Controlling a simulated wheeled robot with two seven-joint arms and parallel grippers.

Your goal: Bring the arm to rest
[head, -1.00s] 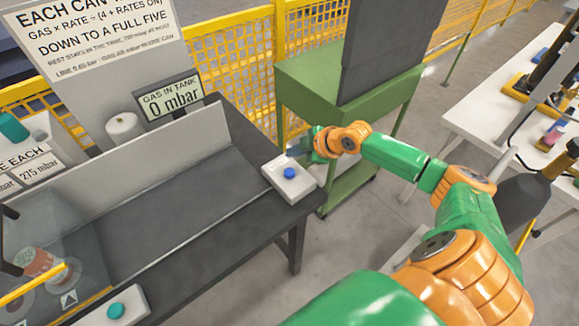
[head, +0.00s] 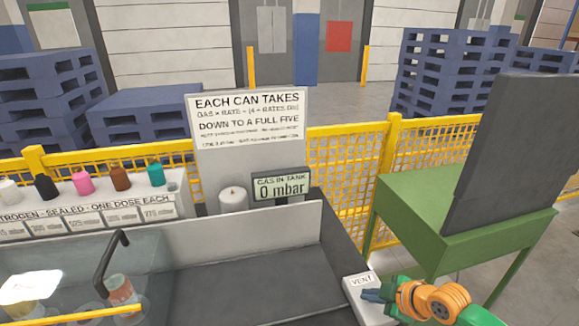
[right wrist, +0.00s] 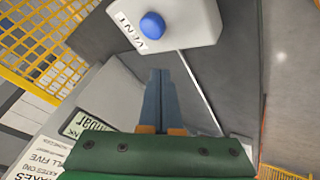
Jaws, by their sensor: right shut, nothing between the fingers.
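My right gripper (head: 372,295) is at the lower right of the head view, its grey fingers shut and empty. It shows in front of the white VENT box (head: 358,307) and hides the box's blue button there. In the right wrist view, the shut fingers (right wrist: 160,76) point towards the VENT box (right wrist: 192,22) with its blue button (right wrist: 152,25), and a gap shows between the fingertips and the box. My right arm comes in from the lower right. My left gripper is not in view.
A display (head: 281,187) reads 0 mbar behind the dark bench (head: 255,282). A white cylinder (head: 232,200) stands beside it. Coloured cans line a shelf at left. A green stand (head: 425,215) with a dark panel (head: 505,160) is at right, before a yellow fence (head: 335,160).

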